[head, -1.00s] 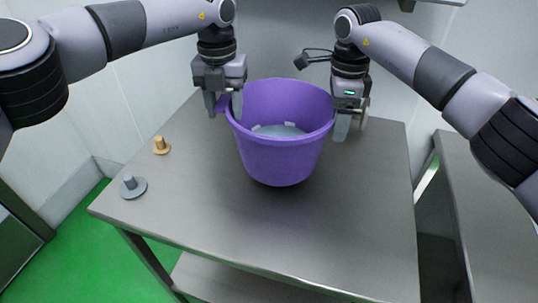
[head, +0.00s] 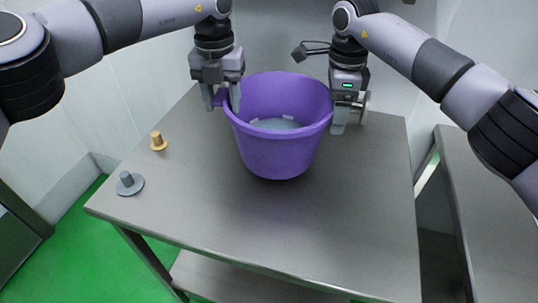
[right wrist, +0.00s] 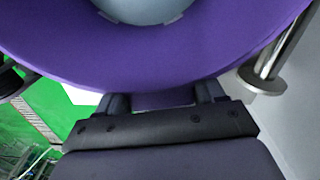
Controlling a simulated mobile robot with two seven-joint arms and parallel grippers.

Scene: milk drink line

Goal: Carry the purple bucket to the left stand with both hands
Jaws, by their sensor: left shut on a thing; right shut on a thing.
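The purple bucket (head: 277,140) is over the metal table, held upright between my two grippers, with something pale inside its bottom. My left gripper (head: 222,100) is shut on the bucket's left rim. My right gripper (head: 345,118) is shut on its right rim. In the right wrist view the bucket (right wrist: 150,60) fills the upper part, and my right gripper (right wrist: 163,100) grips its edge. I cannot tell for sure whether the bucket's base touches the table. The left stand cannot be made out for certain.
The bucket is over the metal table (head: 250,225), whose front half is clear. A brass weight-like piece (head: 158,142) and a grey disc with a knob (head: 129,184) stand at its left edge. Another metal surface (head: 490,210) is at the right, across a gap. The floor (head: 70,245) is green.

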